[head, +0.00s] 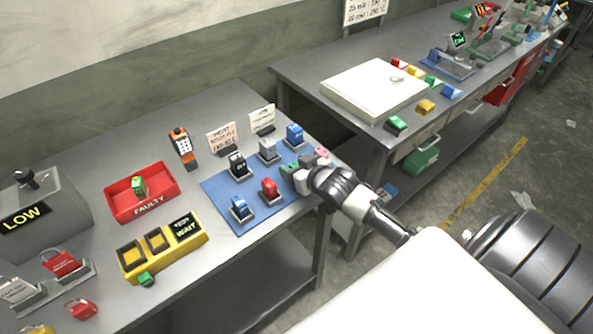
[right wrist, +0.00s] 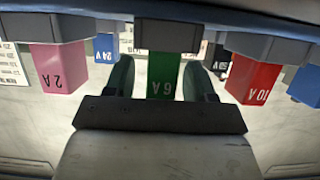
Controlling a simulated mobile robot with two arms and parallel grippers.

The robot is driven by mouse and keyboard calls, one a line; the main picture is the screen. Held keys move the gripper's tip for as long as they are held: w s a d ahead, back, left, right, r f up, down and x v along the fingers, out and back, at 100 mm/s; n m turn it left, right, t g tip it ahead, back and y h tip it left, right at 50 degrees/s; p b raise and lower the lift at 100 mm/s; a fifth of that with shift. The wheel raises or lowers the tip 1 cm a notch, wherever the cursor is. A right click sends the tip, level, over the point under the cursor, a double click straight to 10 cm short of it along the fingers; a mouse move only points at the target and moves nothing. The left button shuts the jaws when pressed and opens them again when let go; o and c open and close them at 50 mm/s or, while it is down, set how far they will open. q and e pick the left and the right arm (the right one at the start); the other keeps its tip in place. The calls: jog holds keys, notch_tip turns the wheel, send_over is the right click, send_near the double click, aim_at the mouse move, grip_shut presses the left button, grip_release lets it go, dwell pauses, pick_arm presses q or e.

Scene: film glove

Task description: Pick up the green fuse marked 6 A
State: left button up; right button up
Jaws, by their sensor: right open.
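The green fuse marked 6 A (right wrist: 162,78) hangs upside down in the right wrist view, its upper end at a grey holder. My right gripper (right wrist: 158,92) is open, with one dark green finger on each side of this fuse. A gap shows beside the fuse, so the fingers are not closed on it. In the head view my right gripper (head: 300,178) is at the right edge of the blue mat (head: 222,190) and largely hides the fuse there. My left gripper is not in view.
Close by stand a pink 2 A fuse (right wrist: 60,70), a red 10 A fuse (right wrist: 252,80) and a blue 24 V block (right wrist: 105,48). A red FAULTY tray (head: 113,206) and a yellow tester (head: 190,238) lie left of the mat. A second bench (head: 300,72) stands behind.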

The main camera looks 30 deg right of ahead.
jog(key=shift+w+f, duration=0.35)
jog(key=shift+w, duration=0.3)
jog(key=shift+s, duration=0.1)
jog(key=shift+c, duration=0.4)
jog(key=c, duration=0.9)
jog(key=shift+r, duration=0.1)
jog(key=shift+c, duration=0.2)
